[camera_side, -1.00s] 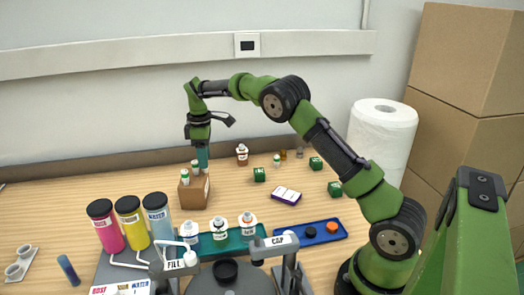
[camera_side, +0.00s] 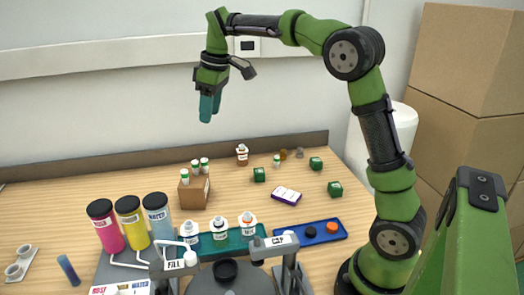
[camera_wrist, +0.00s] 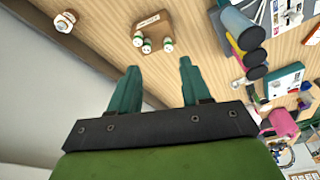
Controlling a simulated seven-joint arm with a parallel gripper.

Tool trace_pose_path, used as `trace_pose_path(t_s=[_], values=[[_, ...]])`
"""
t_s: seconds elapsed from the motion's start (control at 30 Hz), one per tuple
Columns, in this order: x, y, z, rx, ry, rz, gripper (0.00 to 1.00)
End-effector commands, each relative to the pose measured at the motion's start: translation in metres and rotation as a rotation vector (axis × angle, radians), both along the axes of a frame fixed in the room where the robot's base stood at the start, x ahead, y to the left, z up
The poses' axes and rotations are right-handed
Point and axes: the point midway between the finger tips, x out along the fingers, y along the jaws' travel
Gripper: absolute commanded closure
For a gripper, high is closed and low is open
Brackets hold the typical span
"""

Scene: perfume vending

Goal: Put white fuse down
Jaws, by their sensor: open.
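Several small white fuses with green bands (camera_side: 195,165) stand upright in the brown box (camera_side: 194,194) on the table. In the wrist view the same box (camera_wrist: 153,24) shows from above with the white-topped fuses (camera_wrist: 140,40) at its edge. My gripper (camera_side: 210,108) is high above and a little right of the box in the side view. Its teal fingers are apart and empty, as the wrist view (camera_wrist: 155,80) shows. Another small white item with a green band (camera_side: 277,160) stands alone on the table to the right.
A brown bottle (camera_side: 242,155), green cubes (camera_side: 259,174) and a purple-and-white box (camera_side: 286,195) stand right of the brown box. Pink, yellow and blue cylinders (camera_side: 130,222), a teal tray (camera_side: 262,235) and a blue tray (camera_side: 330,236) are in front.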

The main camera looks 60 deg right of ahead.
Motion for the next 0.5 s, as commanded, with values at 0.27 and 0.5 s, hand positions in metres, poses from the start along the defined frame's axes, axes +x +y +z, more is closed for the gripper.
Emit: trace_pose_path(t_s=[0.27, 0.5], values=[[-0.11, 0.051, 0.019, 0.148, -0.171, -0.27, 0.52], [-0.197, 0.083, -0.015, 0.296, -0.285, -0.496, 0.52]])
